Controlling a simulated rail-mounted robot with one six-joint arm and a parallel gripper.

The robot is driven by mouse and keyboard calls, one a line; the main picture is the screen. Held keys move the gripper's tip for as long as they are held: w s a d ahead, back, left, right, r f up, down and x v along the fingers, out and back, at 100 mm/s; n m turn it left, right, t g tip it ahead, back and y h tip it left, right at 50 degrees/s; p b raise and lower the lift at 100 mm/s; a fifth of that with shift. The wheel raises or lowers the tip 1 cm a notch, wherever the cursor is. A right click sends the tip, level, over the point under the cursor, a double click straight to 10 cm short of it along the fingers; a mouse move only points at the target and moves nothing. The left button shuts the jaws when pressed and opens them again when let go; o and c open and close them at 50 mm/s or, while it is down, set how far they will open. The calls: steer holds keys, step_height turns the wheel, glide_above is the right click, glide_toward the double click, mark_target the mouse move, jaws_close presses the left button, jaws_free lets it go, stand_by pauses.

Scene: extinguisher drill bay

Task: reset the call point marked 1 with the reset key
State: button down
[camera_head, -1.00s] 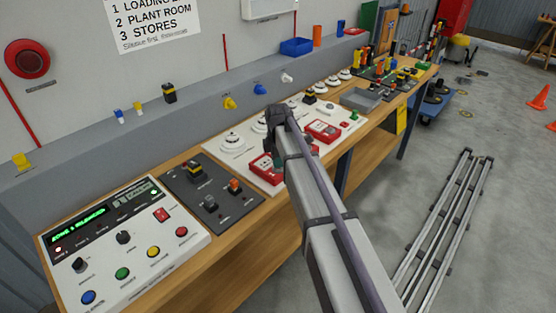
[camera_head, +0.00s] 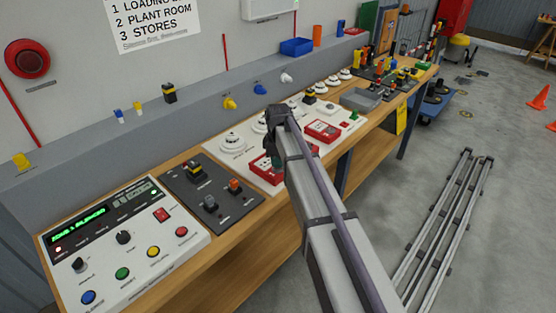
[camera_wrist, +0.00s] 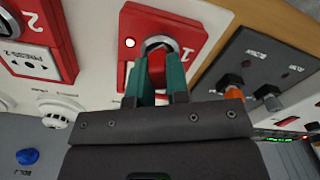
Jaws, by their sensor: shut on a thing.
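The red call point marked 1 (camera_wrist: 187,45) fills the top middle of the wrist view, with a round metal lock (camera_wrist: 160,43) and a small bright lamp on its face. It also shows in the head view (camera_head: 261,168), partly behind my arm. My gripper (camera_wrist: 160,62) has its green fingers shut right at the lock. The reset key is between the fingers or in the lock, mostly hidden, so I cannot tell how far in it sits. In the head view my gripper (camera_head: 277,158) is low over this call point, largely hidden by the wrist.
Call point 2 (camera_wrist: 38,40) stands beside it. A dark switch plate (camera_head: 212,192) with several raised knobs and the alarm panel (camera_head: 125,245) lie to the left in the head view. White detectors (camera_head: 232,141) stand behind on the bench.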

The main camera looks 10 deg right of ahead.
steer(key=shift+m, duration=0.6)
steer(key=shift+n, duration=3.5)
steer(key=n, duration=0.4)
steer(key=shift+n, duration=0.4)
steer(key=shift+r, duration=0.15)
